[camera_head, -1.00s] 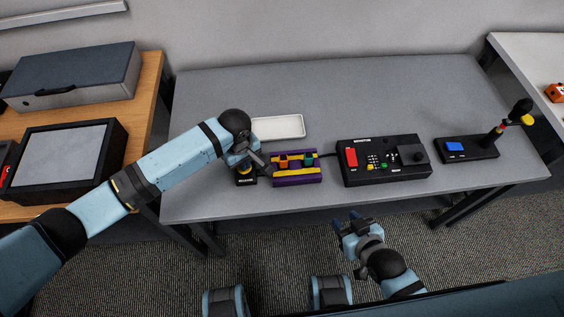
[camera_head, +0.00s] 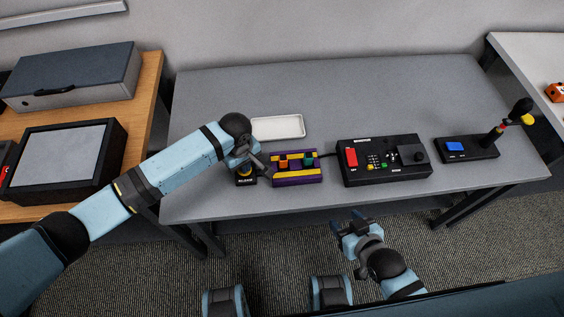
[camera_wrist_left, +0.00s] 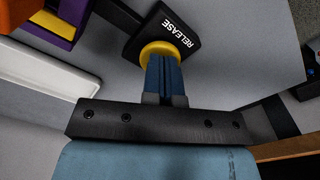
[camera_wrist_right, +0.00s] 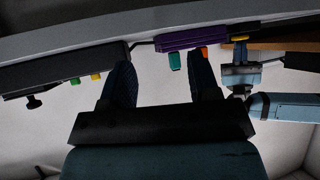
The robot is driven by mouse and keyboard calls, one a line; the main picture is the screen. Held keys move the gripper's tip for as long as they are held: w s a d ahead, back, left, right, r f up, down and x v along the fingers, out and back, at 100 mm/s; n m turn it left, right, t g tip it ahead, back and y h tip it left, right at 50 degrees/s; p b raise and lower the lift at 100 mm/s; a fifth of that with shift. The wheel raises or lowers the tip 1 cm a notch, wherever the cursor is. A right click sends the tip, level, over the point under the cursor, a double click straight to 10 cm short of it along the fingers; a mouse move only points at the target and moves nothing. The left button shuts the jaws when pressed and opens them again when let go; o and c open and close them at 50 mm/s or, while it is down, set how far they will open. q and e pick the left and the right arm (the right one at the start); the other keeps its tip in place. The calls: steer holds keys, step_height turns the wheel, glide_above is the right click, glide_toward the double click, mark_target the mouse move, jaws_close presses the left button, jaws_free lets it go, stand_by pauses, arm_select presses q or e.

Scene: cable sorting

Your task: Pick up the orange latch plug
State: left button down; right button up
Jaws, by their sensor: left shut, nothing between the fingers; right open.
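The orange latch plug (camera_head: 283,160) sits in the purple and yellow holder (camera_head: 297,181), beside a teal plug (camera_head: 308,157). An orange block (camera_wrist_left: 18,14) shows at the top left corner in the left wrist view. My left gripper (camera_head: 244,169) is shut and empty, left of the holder. Its fingertips (camera_wrist_left: 162,55) are over the yellow button (camera_wrist_left: 160,48) of the black RELEASE box (camera_wrist_left: 180,32) and appear to touch it. My right gripper (camera_head: 349,222) is open and empty, in front of the table's front edge, away from the plug.
A white tray (camera_head: 277,127) lies behind the holder. A black control box (camera_head: 384,171) with a red switch stands to the right, joined to the holder by a cable. A joystick unit (camera_head: 468,149) is further right. The back of the grey table (camera_head: 330,90) is clear.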

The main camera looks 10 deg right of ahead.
steer(key=w+a+r+n+g, duration=0.1)
steer(key=w+a, duration=0.1)
steer(key=w, duration=0.1)
steer(key=w+a+r+n+g, duration=0.1)
steer(key=w+a+r, duration=0.1)
steer(key=w+a, duration=0.1)
steer(key=w+a+r+n+g+y, duration=0.1)
steer(key=w+a+g, duration=0.1)
steer(key=w+a, duration=0.1)
steer(key=shift+w+a+r, duration=0.25)
steer(key=shift+w+r, duration=0.05)
steer(key=w+a+r+n+g+h, duration=0.2)
steer(key=w+a+r+n+g, duration=0.25)
steer(key=r, duration=0.35)
steer(key=n+g+h, duration=0.2)
steer(key=n, duration=0.5)
glide_above(283, 158)
steer(key=shift+d, duration=0.1)
step_height(283, 158, down, 11)
steer(key=shift+f, duration=0.1)
steer(key=c, duration=1)
step_height(283, 158, up, 10)
steer(key=shift+r, duration=0.1)
arm_select(q)
step_height(283, 158, up, 9)
stand_by(0.3)
